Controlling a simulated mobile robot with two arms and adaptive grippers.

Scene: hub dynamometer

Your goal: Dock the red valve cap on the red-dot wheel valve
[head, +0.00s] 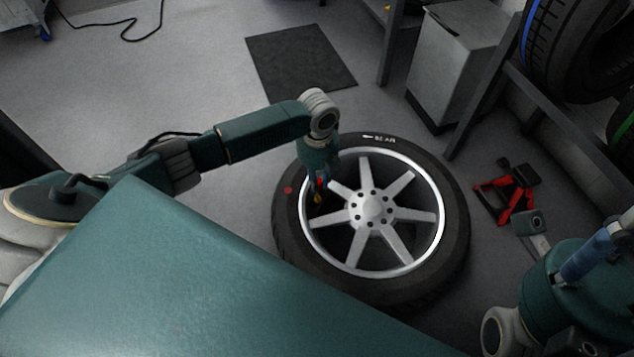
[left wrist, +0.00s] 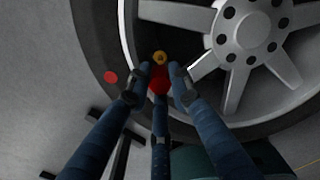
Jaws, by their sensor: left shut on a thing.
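The wheel (head: 373,205) lies flat with its silver spoked rim facing up. A red dot (head: 288,190) marks the tire sidewall at left; it also shows in the left wrist view (left wrist: 110,77). A brass-coloured valve (left wrist: 159,58) stands at the rim's inner edge near that dot. My left gripper (left wrist: 158,76) is over this part of the rim, shut on the red valve cap (left wrist: 158,80). The cap is just beside the valve's tip in the picture; whether they touch cannot be told. My right arm's end (head: 570,285) is partly in view at lower right, its jaw state unclear.
A red and black jack-like tool (head: 510,190) lies on the floor right of the wheel. A grey cabinet (head: 455,65) and a rack with tires (head: 570,45) stand behind. A dark mat (head: 300,62) lies on the open floor at the back.

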